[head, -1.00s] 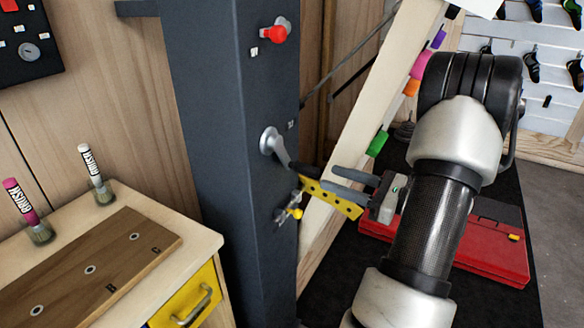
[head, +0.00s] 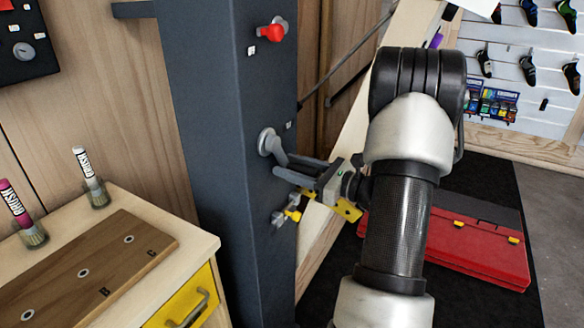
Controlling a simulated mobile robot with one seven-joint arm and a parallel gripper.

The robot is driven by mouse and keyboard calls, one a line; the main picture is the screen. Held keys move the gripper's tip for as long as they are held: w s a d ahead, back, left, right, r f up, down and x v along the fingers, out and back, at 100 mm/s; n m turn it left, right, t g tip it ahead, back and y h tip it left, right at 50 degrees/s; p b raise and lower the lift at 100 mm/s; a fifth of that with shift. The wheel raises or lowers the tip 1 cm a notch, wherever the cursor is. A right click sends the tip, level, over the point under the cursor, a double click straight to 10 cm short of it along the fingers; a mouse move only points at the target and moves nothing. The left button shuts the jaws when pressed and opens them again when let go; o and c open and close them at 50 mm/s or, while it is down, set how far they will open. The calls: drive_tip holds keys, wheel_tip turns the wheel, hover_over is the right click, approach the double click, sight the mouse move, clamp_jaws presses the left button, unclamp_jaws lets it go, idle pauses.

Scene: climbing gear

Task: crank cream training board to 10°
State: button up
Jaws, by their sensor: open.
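The crank (head: 268,143) is a grey hub with an arm on the right face of the dark post (head: 232,200). My gripper (head: 281,164) is open, its two grey fingers reaching left to the crank arm; whether they touch it I cannot tell. The crank's handle is mostly hidden by the fingers. The cream training board (head: 357,135) leans behind my arm, tilted, with its upper end to the right. Most of its coloured holds are hidden by my arm. A yellow perforated strip (head: 347,211) shows below my gripper; no angle reading is legible.
A red-knobbed lever (head: 276,32) sits higher on the post, and a small yellow-and-metal fitting (head: 292,213) sits below the crank. A red case (head: 470,245) lies on the black mat at right. A workbench (head: 205,243) with brushes stands at left.

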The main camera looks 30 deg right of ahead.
clamp_jaws()
drive_tip(key=shift+s+a+f+m+p, duration=0.15)
drive_tip(key=shift+s+a+m+p, duration=0.1)
drive_tip(key=shift+m+p, duration=0.3)
